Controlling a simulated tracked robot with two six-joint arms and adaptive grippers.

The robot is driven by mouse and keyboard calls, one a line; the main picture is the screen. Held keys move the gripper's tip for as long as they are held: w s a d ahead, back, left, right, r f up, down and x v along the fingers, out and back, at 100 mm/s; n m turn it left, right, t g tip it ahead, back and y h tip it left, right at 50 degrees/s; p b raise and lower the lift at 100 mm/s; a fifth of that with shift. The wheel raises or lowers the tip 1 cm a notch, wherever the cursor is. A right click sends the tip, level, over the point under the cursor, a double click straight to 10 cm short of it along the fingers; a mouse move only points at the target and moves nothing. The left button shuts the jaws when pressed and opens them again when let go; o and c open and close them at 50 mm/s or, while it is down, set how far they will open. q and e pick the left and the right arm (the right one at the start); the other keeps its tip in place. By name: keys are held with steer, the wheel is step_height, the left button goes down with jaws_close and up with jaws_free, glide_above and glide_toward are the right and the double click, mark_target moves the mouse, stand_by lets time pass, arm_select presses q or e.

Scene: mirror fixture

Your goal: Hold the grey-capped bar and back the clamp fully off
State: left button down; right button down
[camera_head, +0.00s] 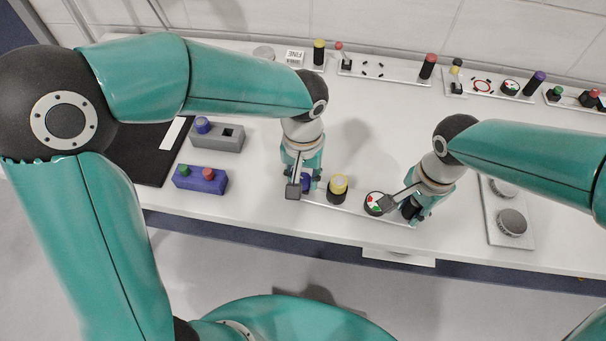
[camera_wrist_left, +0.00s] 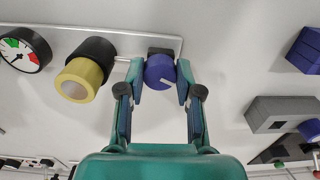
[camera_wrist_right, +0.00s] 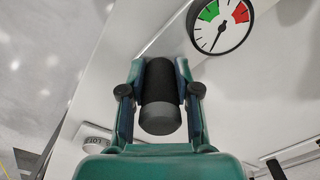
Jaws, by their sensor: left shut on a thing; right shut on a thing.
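The grey-capped bar (camera_wrist_right: 160,85) is a black cylinder with a grey end (camera_wrist_right: 160,119). In the right wrist view my right gripper (camera_wrist_right: 158,82) is shut on it, one finger on each side. In the head view my right gripper (camera_head: 400,205) hides most of the bar at the right end of a white plate (camera_head: 358,208). My left gripper (camera_wrist_left: 160,82) is shut on a blue knob (camera_wrist_left: 160,72) with a white mark, in front of a black block (camera_wrist_left: 160,51). In the head view my left gripper (camera_head: 303,186) is at the plate's left end. I cannot make out the clamp's mechanism.
Between my grippers stand a yellow-topped black cylinder (camera_head: 338,184) and a round gauge (camera_head: 376,203). A grey block (camera_head: 216,139) and a blue block (camera_head: 200,180) lie to the left. A plate with two round dials (camera_head: 511,222) lies right. Other fixtures line the back.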

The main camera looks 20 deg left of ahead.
mark_target(303, 179)
stand_by(0.4)
arm_select(q)
steer(key=c, duration=0.8)
jaws_free()
steer(key=shift+o, duration=0.2)
step_height(303, 179, up, 12)
